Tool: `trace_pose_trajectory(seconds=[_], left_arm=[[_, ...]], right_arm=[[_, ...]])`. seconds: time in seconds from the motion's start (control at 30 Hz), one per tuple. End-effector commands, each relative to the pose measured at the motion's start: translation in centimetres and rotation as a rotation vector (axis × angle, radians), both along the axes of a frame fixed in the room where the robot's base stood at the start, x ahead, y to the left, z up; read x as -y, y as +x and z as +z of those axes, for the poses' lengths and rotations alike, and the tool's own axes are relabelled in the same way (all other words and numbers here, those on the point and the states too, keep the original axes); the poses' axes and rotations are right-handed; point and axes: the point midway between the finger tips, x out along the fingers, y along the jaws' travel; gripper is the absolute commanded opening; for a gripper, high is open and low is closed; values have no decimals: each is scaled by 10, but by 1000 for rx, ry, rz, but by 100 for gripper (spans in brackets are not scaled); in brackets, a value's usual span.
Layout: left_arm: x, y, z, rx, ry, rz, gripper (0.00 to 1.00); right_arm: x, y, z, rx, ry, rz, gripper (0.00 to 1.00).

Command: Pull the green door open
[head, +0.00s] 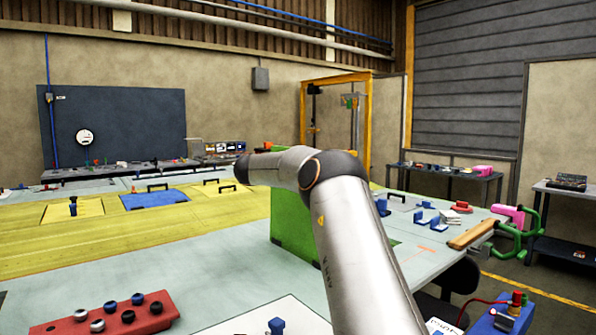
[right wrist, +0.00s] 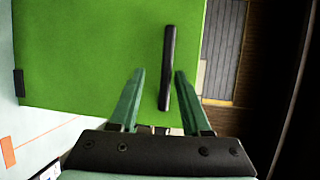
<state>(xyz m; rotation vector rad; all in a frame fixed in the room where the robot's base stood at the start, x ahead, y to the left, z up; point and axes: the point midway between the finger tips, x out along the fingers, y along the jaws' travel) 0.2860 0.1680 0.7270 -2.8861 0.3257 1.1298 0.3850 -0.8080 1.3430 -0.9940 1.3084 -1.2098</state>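The green door (head: 292,228) is an upright panel on the table in the head view, partly hidden behind my right arm. In the right wrist view the green door (right wrist: 90,50) fills much of the picture, with a black bar handle (right wrist: 168,60) near its right edge. My right gripper (right wrist: 159,75) is open, one finger on each side of the handle in the picture, closer to the right finger. I cannot tell how deep the handle sits between the fingers. The right gripper is hidden in the head view. My left gripper is not in view.
A red block with several knobs (head: 118,318) sits at the table's front left. A yellow panel (head: 150,240) and blue plate (head: 153,199) lie further back. Small blue parts (head: 423,219) and a wooden-handled tool (head: 470,236) lie to the right.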

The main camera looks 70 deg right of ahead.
Motion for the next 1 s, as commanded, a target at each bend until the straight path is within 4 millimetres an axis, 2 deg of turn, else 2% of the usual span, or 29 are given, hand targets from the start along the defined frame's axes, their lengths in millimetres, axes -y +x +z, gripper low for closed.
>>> trace_pose_trajectory(seconds=[0.27, 0.37, 0.5, 0.7, 0.83, 1.0], left_arm=[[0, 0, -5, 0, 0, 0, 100], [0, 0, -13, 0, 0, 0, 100], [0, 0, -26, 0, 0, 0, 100], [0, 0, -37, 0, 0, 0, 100], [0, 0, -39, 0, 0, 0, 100], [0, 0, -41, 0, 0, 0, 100]], right_arm=[[-8, 2, 3, 3, -6, 3, 48], [-22, 4, 4, 2, -6, 6, 48], [-52, 7, 7, 2, -8, 6, 48], [-92, 11, 13, 4, 0, 4, 48], [-111, 12, 16, 1, 0, 3, 48], [-122, 13, 19, 0, -2, 1, 48]])
